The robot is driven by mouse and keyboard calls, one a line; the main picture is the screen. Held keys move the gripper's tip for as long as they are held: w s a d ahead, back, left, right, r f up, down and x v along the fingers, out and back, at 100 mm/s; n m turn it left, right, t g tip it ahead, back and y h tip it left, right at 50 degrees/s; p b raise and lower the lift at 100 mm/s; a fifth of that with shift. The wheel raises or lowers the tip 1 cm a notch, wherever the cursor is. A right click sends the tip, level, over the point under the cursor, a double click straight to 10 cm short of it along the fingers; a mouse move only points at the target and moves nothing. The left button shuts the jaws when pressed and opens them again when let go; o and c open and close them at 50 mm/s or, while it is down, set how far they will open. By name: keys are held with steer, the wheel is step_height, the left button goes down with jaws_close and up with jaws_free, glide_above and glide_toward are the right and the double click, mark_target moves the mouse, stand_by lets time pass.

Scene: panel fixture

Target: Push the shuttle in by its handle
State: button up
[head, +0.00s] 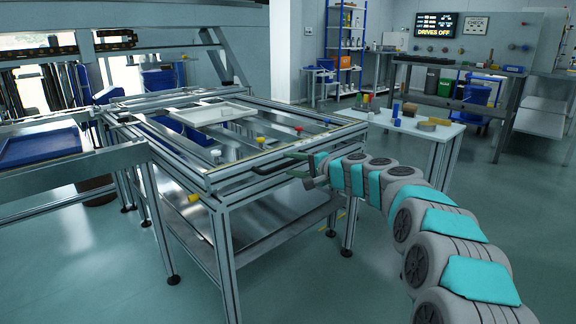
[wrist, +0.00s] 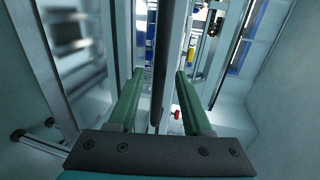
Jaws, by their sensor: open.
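The shuttle handle (head: 268,169) is a dark bar at the near right edge of the metal-framed fixture (head: 225,178). In the wrist view the dark bar (wrist: 160,60) runs lengthwise between my two green fingers. My gripper (head: 297,165) reaches the handle from the right. In the wrist view my gripper (wrist: 160,76) is open, with gaps on both sides of the bar. I cannot tell whether the palm touches it. A pale flat tray (head: 203,114) lies on top of the fixture, toward the back. The shuttle's outline is hard to make out.
A blue tray (head: 40,147) sits on a frame at the left. A white side table (head: 408,124) with small blocks stands behind my arm. A sign at the back (head: 436,25) reads "DRIVES OFF". The floor in front is clear.

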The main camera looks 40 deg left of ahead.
steer(key=shift+v, duration=2.65)
